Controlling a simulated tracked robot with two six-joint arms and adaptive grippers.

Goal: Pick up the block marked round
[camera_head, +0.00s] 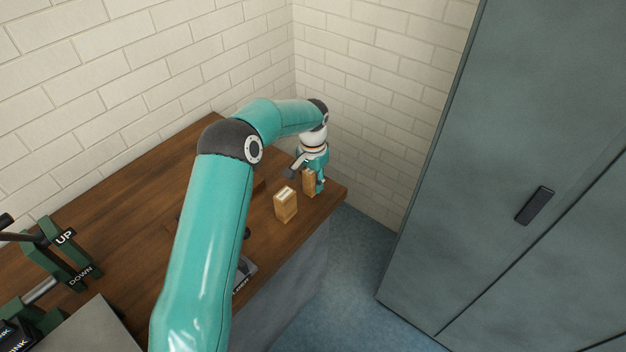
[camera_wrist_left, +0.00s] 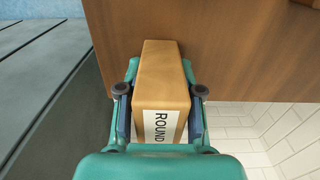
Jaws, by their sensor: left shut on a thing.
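The block marked round (camera_wrist_left: 160,85) is a light wooden block with a white label reading ROUND, seen in the left wrist view. My left gripper (camera_wrist_left: 160,105) is shut on it, with a finger on each side. In the head view the block (camera_head: 308,183) shows beside my left gripper (camera_head: 314,180) near the far right corner of the wooden counter. I cannot tell whether the block still touches the counter. My right gripper is not in view.
Another wooden block (camera_head: 285,205) with a white label stands close by on the wooden counter (camera_head: 140,190). Green parts marked UP and DOWN (camera_head: 68,255) are at the left. Brick walls close the back; a grey cabinet (camera_head: 500,180) stands right, beyond open floor.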

